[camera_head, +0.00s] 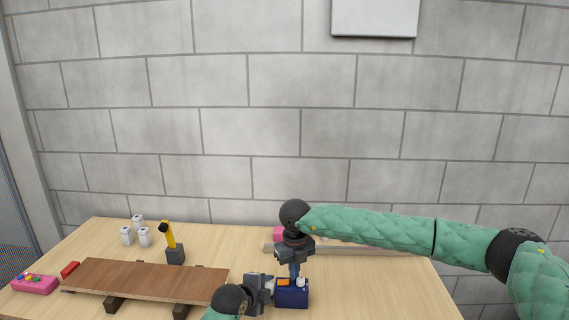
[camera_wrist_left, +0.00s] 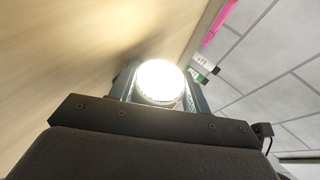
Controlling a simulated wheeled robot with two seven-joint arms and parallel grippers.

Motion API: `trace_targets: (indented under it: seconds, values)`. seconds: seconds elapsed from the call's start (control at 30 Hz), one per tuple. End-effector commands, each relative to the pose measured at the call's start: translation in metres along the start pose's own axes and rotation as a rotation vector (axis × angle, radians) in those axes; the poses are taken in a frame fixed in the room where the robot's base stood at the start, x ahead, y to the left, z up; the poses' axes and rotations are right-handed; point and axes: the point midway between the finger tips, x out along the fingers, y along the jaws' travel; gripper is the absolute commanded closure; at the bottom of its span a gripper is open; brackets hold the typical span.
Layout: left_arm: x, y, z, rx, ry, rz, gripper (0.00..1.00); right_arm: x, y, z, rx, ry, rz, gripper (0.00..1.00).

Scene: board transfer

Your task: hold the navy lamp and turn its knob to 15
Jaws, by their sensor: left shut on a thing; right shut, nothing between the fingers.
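The navy lamp (camera_head: 292,300) is a small navy box on the table at front centre, with an orange patch and a small pale part on its top. My left gripper (camera_head: 268,287) comes in from the left and is shut on the lamp's side. In the left wrist view the lamp's round light (camera_wrist_left: 158,82) glows bright between the fingers. My right gripper (camera_head: 296,274) points down, shut and empty, just over the lamp's top. Whether it touches the knob cannot be told. The knob's marks and setting are too small to read.
A brown board (camera_head: 150,281) lies on dark supports at the left. Behind it stand white containers (camera_head: 127,236) and a yellow tool in a dark block (camera_head: 175,256). A pink box (camera_head: 35,284) is at the far left. A pale bar (camera_head: 350,249) lies behind the lamp. Table right of the lamp is clear.

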Motion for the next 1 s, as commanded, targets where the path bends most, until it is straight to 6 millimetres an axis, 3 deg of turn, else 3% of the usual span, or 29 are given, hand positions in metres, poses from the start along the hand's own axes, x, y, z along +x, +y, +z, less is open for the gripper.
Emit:
trace_targets:
  seconds: [1.0]
  values:
    - [0.0,0.001,0.002,0.0,-0.004,0.002,0.8,0.001,-0.011,-0.002,0.002,0.002,-0.001,1.0]
